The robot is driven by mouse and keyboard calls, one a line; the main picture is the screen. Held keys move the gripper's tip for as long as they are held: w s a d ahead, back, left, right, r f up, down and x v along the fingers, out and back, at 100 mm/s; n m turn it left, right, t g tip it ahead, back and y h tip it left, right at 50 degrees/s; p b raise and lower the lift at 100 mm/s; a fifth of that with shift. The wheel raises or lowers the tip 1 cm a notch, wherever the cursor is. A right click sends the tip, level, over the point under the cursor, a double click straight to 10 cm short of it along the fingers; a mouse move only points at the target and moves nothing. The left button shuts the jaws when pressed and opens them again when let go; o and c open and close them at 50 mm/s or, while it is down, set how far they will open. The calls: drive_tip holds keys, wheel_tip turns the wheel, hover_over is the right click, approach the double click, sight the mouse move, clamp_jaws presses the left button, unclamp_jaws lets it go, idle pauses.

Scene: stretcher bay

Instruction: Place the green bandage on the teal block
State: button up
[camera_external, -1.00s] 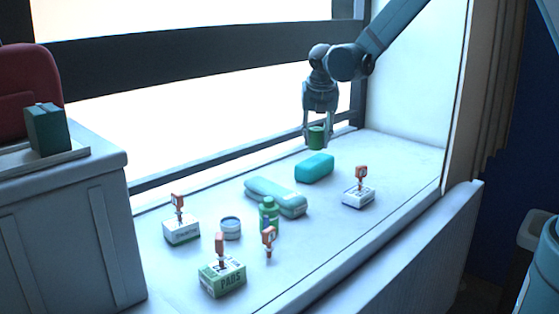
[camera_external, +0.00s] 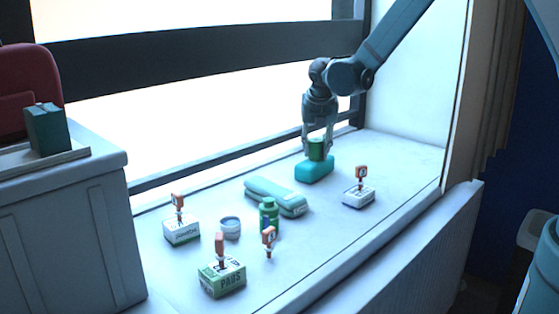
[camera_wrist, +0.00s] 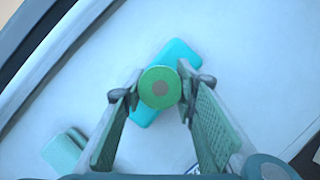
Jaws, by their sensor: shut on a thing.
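The green bandage (camera_external: 317,149) is a short upright roll held between the fingers of my gripper (camera_external: 317,143). The teal block (camera_external: 313,171) lies on the white surface directly below the bandage. In the wrist view the teal block (camera_wrist: 178,53) runs diagonally behind the bandage, which covers its middle. The bandage's underside is at or very near the block's top; I cannot tell whether they touch.
A longer teal case (camera_external: 275,197) lies left of the block. A small white box with an orange-topped item (camera_external: 358,195) stands to the right. Nearer the front are a green bottle (camera_external: 268,216), a round tin (camera_external: 230,228), a white box (camera_external: 181,230) and a PADS box (camera_external: 222,277).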

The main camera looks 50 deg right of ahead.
drive_tip(key=o, duration=0.9)
drive_tip(key=shift+r, duration=0.1)
drive_tip(key=shift+v, duration=6)
